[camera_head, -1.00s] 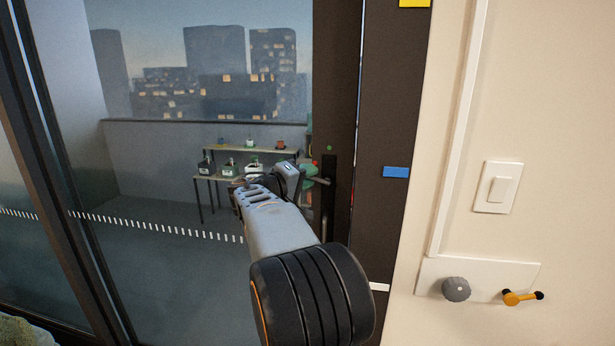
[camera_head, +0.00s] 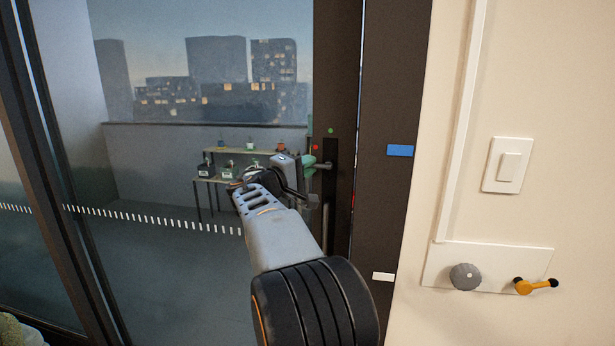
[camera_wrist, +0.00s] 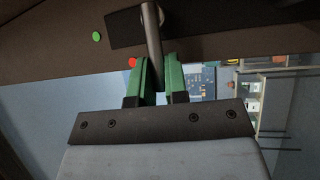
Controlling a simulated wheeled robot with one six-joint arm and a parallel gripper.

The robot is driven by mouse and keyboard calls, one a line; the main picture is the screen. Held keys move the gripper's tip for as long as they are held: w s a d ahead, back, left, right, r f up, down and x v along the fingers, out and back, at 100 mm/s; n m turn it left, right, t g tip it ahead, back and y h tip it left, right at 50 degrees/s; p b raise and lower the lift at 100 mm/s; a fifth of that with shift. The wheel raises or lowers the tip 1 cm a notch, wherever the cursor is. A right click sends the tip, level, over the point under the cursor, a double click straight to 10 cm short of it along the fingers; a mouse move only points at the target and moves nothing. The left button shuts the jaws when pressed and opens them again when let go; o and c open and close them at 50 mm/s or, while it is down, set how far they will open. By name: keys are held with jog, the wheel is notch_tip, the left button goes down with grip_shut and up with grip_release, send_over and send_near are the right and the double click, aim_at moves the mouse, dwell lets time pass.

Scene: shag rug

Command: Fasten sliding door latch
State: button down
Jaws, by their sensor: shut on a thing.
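The dark sliding door's latch has a short metal lever (camera_head: 323,166) on a black plate (camera_head: 330,215) on the door's upright. In the wrist view the grey lever (camera_wrist: 153,40) comes down from its round pivot between my gripper's green fingers (camera_wrist: 158,78). My gripper (camera_head: 308,164) is shut on the lever. A red dot (camera_head: 315,147) and a green dot (camera_head: 331,130) sit on the upright near the lever; the wrist view shows the red dot beside the left finger and the green dot farther left. My arm hides part of the upright below the lever.
Right of the door is a dark post with a blue tag (camera_head: 400,150) and a white tag (camera_head: 383,277). The cream wall holds a light switch (camera_head: 508,165) and a panel with a grey knob (camera_head: 465,277) and orange handle (camera_head: 535,286). Plant shelves (camera_head: 225,178) stand behind the glass.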

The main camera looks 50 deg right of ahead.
dwell(0.3)
jog(key=c, duration=1.1)
grip_release()
jog(key=shift+c, duration=0.2)
jog(key=shift+a+f, duration=0.1)
jog(key=a+f+b, duration=0.2)
jog(key=a, duration=1.1)
jog(key=shift+w+a+f, duration=0.15)
jog(key=shift+w+a, duration=0.05)
jog(key=shift+w, duration=0.15)
